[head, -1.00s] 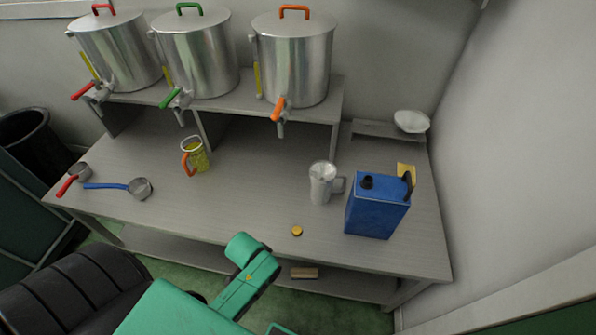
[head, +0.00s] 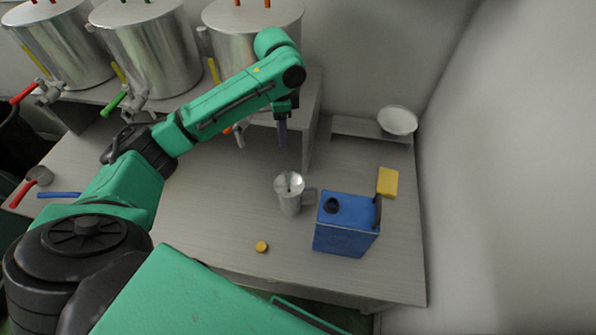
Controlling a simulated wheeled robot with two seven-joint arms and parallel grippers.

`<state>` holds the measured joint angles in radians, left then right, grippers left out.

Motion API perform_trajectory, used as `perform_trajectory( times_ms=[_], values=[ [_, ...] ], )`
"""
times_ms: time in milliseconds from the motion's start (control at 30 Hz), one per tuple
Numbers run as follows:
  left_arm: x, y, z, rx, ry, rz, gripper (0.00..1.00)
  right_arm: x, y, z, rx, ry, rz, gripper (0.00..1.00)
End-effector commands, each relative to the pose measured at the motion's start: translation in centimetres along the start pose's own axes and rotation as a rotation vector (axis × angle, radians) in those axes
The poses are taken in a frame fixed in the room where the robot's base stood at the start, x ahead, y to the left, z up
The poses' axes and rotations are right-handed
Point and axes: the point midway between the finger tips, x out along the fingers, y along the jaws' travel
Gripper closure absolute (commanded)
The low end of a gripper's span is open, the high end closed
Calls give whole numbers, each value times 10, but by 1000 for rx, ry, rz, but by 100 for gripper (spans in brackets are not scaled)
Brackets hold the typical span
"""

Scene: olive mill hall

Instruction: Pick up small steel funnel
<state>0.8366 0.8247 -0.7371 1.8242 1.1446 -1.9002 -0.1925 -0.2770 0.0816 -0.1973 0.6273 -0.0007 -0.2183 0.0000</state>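The small steel funnel (head: 289,182) appears as a shiny cone with a dark centre, in the mouth of a grey mug (head: 290,204) on the bench, right of the middle. The mug's handle points right. My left gripper (head: 283,138) points down above and slightly behind the funnel in the picture, apart from it. Its fingers are seen edge-on, so I cannot tell whether they are open or shut, and nothing shows hanging from them. My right gripper is not in view.
A blue can (head: 345,224) with a dark cap stands close right of the mug. A yellow sponge-like block (head: 388,182) lies behind it. A small yellow cap (head: 261,246) lies in front. Steel tanks (head: 147,48) with taps stand on the raised shelf, and a white bowl (head: 397,120) is at back right.

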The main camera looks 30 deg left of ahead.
Motion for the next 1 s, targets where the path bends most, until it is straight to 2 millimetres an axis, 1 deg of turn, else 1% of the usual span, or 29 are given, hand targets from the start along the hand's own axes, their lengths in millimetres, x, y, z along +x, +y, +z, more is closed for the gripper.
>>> perform_trajectory(
  times_ms=[67,167,200,300,367,467,567,633,700,800,967,1000],
  values=[
    [8,1,2,3,-10,7,62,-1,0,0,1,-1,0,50],
    [32,2,2,2,-10,9,62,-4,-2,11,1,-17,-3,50],
    [43,2,2,2,-10,8,62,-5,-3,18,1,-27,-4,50],
    [68,2,2,3,-8,7,62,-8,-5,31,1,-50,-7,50],
    [79,1,1,1,-5,5,62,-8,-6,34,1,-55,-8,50],
    [92,2,1,2,-4,5,62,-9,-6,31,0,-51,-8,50],
    [106,4,0,3,-5,5,62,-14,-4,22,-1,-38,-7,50],
    [120,6,-1,3,-5,6,62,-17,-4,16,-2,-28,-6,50],
    [134,6,-2,3,-4,4,62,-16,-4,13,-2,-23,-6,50],
    [142,6,-2,4,-2,2,62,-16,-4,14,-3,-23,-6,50],
    [143,6,-2,4,-2,2,62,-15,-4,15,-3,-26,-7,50],
    [143,6,-2,3,-2,2,73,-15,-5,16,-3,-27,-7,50]
  ],
)
